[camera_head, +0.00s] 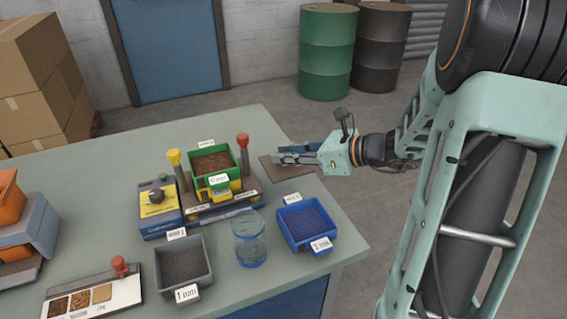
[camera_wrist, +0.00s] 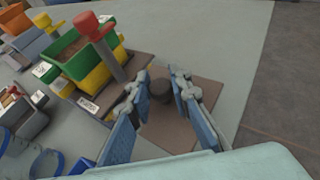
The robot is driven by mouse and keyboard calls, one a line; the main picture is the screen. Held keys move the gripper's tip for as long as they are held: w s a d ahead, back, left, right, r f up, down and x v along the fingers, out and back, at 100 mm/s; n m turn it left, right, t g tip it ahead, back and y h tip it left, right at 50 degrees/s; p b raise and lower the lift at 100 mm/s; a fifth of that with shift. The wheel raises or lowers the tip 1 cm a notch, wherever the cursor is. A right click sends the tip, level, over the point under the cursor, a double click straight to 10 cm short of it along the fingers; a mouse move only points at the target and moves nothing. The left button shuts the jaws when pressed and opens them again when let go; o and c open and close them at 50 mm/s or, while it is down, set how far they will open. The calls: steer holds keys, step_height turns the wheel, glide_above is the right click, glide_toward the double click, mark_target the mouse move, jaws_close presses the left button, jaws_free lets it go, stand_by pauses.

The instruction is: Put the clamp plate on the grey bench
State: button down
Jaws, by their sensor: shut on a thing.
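A flat brown square plate (camera_head: 270,169), which I take for the clamp plate, is at the right end of the grey bench (camera_head: 330,215). In the wrist view the plate (camera_wrist: 200,115) has a dark round knob (camera_wrist: 160,88) near its middle. My gripper (camera_head: 283,153) is over it, with its two blue fingers shut on the knob; the wrist view also shows the gripper (camera_wrist: 160,90). I cannot tell whether the plate touches the bench or is a little above it. The fingers and gripper body hide part of the plate in the head view.
Left of the plate stands a shaker with a green tray (camera_head: 213,163) of brown grains between a yellow-topped post (camera_head: 175,165) and a red-topped post (camera_head: 243,150). A blue tray (camera_head: 304,222), clear jar (camera_head: 249,240) and grey tray (camera_head: 182,262) stand in front. The far bench strip is clear.

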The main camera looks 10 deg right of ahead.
mark_target(286, 166)
steer(key=shift+w+d+f, duration=0.2)
steer(key=shift+w+f, duration=0.6)
steer(key=shift+f, duration=0.25)
steer(key=shift+f+b, duration=0.45)
steer(key=shift+f, duration=0.9)
steer(key=shift+f, duration=0.1)
steer(key=shift+f, duration=0.15)
steer(key=c, duration=1.8)
jaws_free()
steer(key=shift+o, duration=0.2)
